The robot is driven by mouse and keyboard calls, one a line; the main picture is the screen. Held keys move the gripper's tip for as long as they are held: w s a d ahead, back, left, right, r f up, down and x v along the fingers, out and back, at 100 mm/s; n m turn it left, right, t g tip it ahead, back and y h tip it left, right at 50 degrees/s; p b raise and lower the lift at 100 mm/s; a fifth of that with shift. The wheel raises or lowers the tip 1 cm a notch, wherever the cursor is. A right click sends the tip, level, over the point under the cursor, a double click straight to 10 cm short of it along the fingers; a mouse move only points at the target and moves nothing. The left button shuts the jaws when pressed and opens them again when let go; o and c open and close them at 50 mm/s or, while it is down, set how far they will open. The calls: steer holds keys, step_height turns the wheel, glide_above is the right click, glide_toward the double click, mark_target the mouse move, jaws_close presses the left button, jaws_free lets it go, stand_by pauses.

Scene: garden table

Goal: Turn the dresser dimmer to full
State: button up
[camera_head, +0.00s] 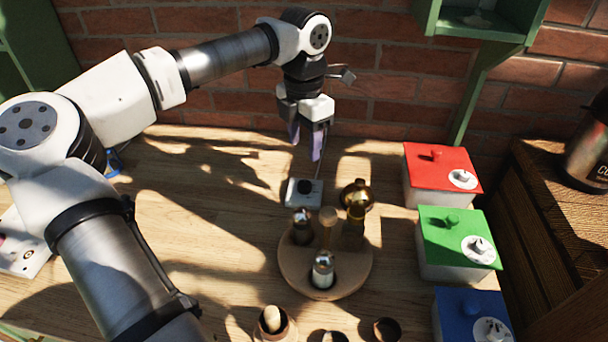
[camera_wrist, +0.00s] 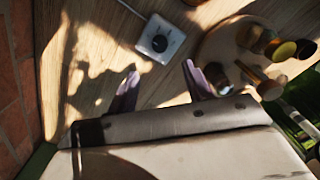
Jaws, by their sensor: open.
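The dimmer (camera_head: 304,193) is a small white box with a black round knob on top and a thin cord at its back. It sits on the wooden table behind the round tray, and it also shows at the top middle of the wrist view (camera_wrist: 158,42). My gripper (camera_head: 306,148) is open and empty, pointing down above the table near the wall, behind and above the dimmer. In the wrist view my gripper (camera_wrist: 160,80) has its two purple fingers apart, with the dimmer beyond the gap between them. Nothing touches the knob.
A round wooden tray (camera_head: 290,275) with several bottles stands just in front of the dimmer. Red (camera_head: 430,165), green (camera_head: 445,225) and blue (camera_head: 460,305) lidded boxes with white dials line the right. A brick wall (camera_head: 375,75) rises behind. Table left of the dimmer is mostly clear.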

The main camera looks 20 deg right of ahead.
mark_target(305, 184)
step_height(305, 184, down, 11)
steer(key=shift+r+p, duration=0.1)
steer(key=shift+p, duration=0.75)
steer(key=c, duration=1)
